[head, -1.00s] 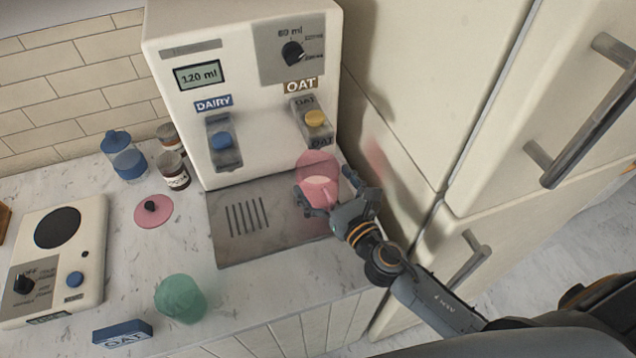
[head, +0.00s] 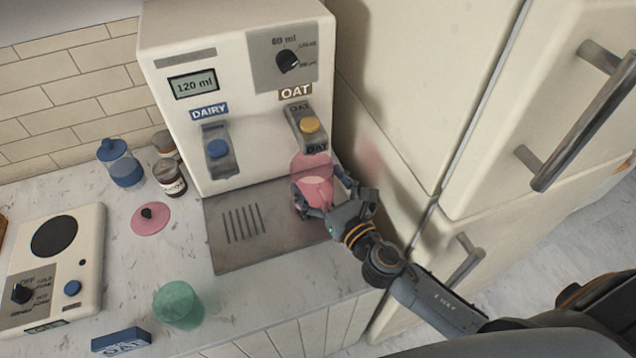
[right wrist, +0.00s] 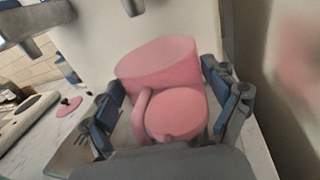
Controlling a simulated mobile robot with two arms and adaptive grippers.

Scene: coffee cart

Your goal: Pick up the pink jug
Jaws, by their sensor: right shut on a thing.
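The pink jug (head: 312,169) stands under the OAT spout at the right end of the milk dispenser's metal drip tray (head: 222,252). It is see-through and holds a pale liquid. My right gripper (head: 322,198) reaches in from the lower right and is shut on the jug, one finger on each side. In the right wrist view the jug (right wrist: 160,66) sits between the blue-padded fingers (right wrist: 168,108), its handle facing the palm. Whether the jug's base touches the tray is hidden. My left gripper is not in view.
The dispenser (head: 240,60) rises behind the jug, and a fridge (head: 420,90) stands close on the right. A green jug (head: 178,304), a pink lid (head: 150,218), a blue OAT block (head: 121,341) and jars (head: 170,178) are on the counter to the left.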

